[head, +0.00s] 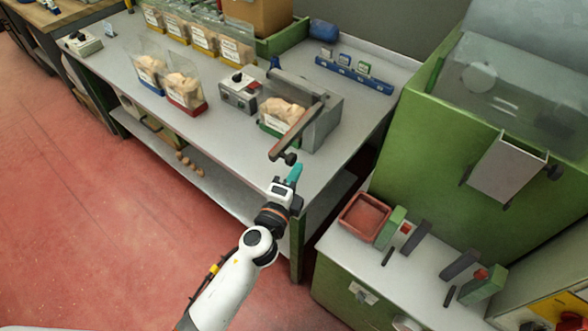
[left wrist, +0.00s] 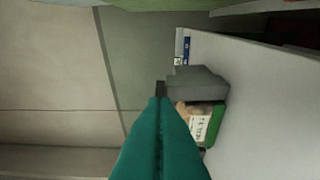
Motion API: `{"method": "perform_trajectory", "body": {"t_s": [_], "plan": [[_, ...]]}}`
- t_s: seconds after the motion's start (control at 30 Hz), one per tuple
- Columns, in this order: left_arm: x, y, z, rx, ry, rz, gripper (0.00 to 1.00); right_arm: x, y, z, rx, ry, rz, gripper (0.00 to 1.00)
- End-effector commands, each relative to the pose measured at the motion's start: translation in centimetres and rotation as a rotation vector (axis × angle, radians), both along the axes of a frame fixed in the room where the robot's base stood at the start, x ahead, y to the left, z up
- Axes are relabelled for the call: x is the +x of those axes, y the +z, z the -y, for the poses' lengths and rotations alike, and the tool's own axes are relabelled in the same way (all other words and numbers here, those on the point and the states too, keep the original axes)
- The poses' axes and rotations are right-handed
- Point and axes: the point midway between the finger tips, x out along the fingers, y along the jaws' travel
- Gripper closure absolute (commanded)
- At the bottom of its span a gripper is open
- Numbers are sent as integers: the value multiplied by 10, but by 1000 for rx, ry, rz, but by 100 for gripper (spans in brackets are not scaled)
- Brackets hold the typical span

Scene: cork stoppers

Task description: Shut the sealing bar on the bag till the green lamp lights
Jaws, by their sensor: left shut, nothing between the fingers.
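The sealing bar (head: 302,128) is a brown-grey arm on the grey sealer (head: 322,124), slanting toward the table's front edge. A dark knob (head: 290,158) is at its near end. A clear bag (head: 284,108) with tan contents and a white label stands in a green holder beside the sealer, partly behind the bar. My left gripper (head: 296,172), with teal fingers, is shut and empty just below the knob; I cannot tell whether they touch. In the left wrist view the shut fingers (left wrist: 158,102) point toward the sealer (left wrist: 197,82) and bag (left wrist: 201,122). No lit green lamp is discernible.
A grey control box (head: 240,91) stands left of the bag. Two more bags in blue and red holders (head: 188,106) stand farther left. A blue rack (head: 354,75) lies behind. A green machine (head: 420,130) is at right.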

Motion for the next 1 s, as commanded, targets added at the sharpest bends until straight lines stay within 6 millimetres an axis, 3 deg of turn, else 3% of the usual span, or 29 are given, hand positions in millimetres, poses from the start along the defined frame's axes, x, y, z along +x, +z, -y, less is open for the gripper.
{"method": "perform_trajectory", "body": {"t_s": [0.57, 0.77, 1.0], "plan": [[4, 0, -8, 5, -22, 2, 100, -2, 2, 5, -6, -1, -4, 65], [9, 0, -24, 7, -91, 2, 100, -2, 7, 5, -6, -1, -4, 65], [28, -2, -64, 13, -263, 5, 100, -2, 5, 5, -6, -1, -4, 65]]}}
